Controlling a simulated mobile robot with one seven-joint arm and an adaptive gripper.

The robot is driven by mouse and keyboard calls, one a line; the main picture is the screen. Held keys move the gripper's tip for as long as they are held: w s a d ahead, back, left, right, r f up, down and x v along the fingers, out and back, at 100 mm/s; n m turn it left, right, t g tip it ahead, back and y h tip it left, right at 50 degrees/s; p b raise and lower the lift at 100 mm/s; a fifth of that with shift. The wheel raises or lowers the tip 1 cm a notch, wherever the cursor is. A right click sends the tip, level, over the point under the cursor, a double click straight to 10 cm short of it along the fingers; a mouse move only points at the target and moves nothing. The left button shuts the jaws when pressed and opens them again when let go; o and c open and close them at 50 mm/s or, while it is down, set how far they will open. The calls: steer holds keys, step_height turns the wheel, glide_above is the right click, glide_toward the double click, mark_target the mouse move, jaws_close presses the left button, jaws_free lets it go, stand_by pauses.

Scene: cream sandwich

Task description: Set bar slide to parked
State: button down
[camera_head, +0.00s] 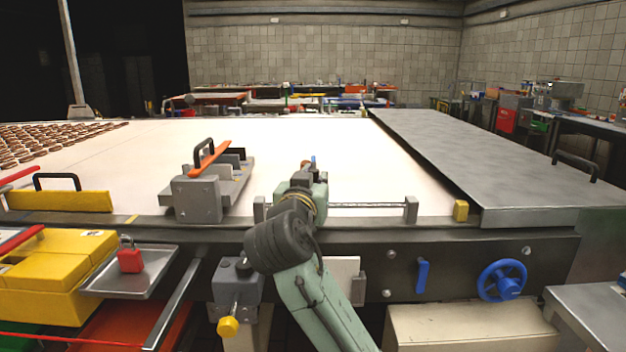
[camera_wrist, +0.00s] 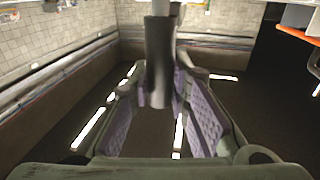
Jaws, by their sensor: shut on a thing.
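The bar slide shows as a thin metal rod (camera_head: 365,205) along the near edge of the white belt. It runs between a left grey bracket (camera_head: 260,208) and a right grey bracket (camera_head: 411,208). My gripper (camera_head: 310,172) is over the left part of the rod, and the arm hides that stretch. In the wrist view, my gripper (camera_wrist: 165,95) has its purple-padded fingers shut around a dark cylindrical handle (camera_wrist: 158,50). The handle's join to the slide is hidden. A yellow block (camera_head: 461,210) sits right of the right bracket.
A grey fixture (camera_head: 197,199) with an orange-and-black handle stands to the left. A grey metal cover (camera_head: 490,160) lies at the right. Below the rail are a blue handwheel (camera_head: 502,281), a blue lever (camera_head: 422,276) and a yellow-knobbed box (camera_head: 236,282). The rail right of my gripper is clear.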

steer(key=d+p, duration=0.1)
steer(key=d, duration=1.6)
steer(key=shift+d, duration=0.2)
steer(key=c, duration=1.6)
jaws_free()
steer(key=shift+d, duration=0.15)
steer(key=shift+o, duration=0.6)
steer(key=s+a, duration=0.2)
steer(key=s, duration=1)
steer(key=shift+a, duration=0.3)
steer(key=shift+w+a, duration=0.1)
